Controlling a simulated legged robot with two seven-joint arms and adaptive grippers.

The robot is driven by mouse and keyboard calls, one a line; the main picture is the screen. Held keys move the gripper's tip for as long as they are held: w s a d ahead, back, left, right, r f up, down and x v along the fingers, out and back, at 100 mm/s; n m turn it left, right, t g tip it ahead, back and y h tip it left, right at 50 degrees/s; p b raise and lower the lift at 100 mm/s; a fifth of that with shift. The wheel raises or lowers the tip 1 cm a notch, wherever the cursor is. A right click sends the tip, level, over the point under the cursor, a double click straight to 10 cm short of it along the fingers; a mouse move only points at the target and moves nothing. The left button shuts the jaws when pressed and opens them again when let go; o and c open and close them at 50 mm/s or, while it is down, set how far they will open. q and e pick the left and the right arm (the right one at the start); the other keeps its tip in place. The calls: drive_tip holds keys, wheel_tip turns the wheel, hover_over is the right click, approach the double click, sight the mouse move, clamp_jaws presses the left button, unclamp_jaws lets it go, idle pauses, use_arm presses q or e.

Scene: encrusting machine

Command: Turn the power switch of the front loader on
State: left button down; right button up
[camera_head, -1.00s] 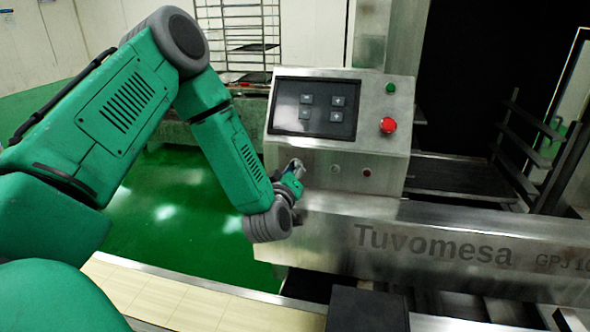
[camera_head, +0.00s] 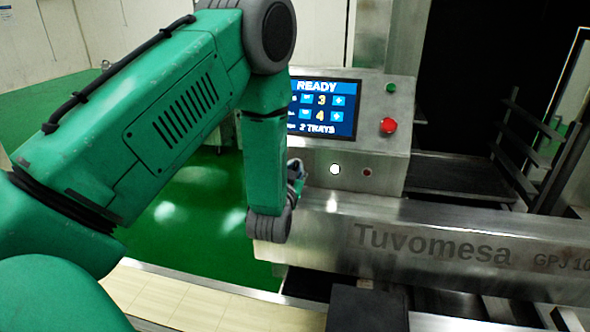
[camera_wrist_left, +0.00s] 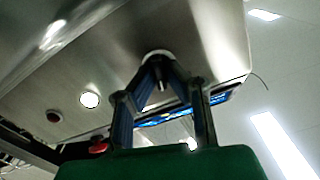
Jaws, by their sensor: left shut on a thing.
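The front loader's control panel (camera_head: 372,153) is a slanted steel box above the "Tuvomesa" housing. Its screen (camera_head: 325,108) is lit blue and reads READY, its left edge covered by my arm. In the left wrist view, my left gripper (camera_wrist_left: 158,62) is shut on the power switch (camera_wrist_left: 157,54), a round knob on the steel face; the fingers hide part of it. In the head view, my left gripper (camera_head: 297,176) is at the panel's lower left corner, and the switch is hidden behind it. My right gripper is not in view.
A white round button (camera_head: 335,169) glows beside a small dark red one (camera_head: 367,173). A red emergency button (camera_head: 388,125) and a green button (camera_head: 390,88) are on the panel's right. A steel housing (camera_head: 440,245) runs below. Open green floor (camera_head: 185,215) lies left.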

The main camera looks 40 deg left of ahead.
use_arm(q)
drive_tip(key=m, duration=0.5)
drive_tip(key=shift+w+d+r+m+b, duration=0.1)
drive_tip(key=shift+w+r+m+b, duration=0.15)
drive_tip(key=shift+m+b, duration=0.15)
idle(0.4)
drive_tip(key=c, duration=1.6)
unclamp_jaws()
drive_tip(key=shift+c, duration=0.2)
drive_tip(key=shift+f, duration=0.2)
drive_tip(key=shift+d, duration=0.1)
drive_tip(key=v, duration=1.2)
drive_tip(key=shift+w+f, duration=0.1)
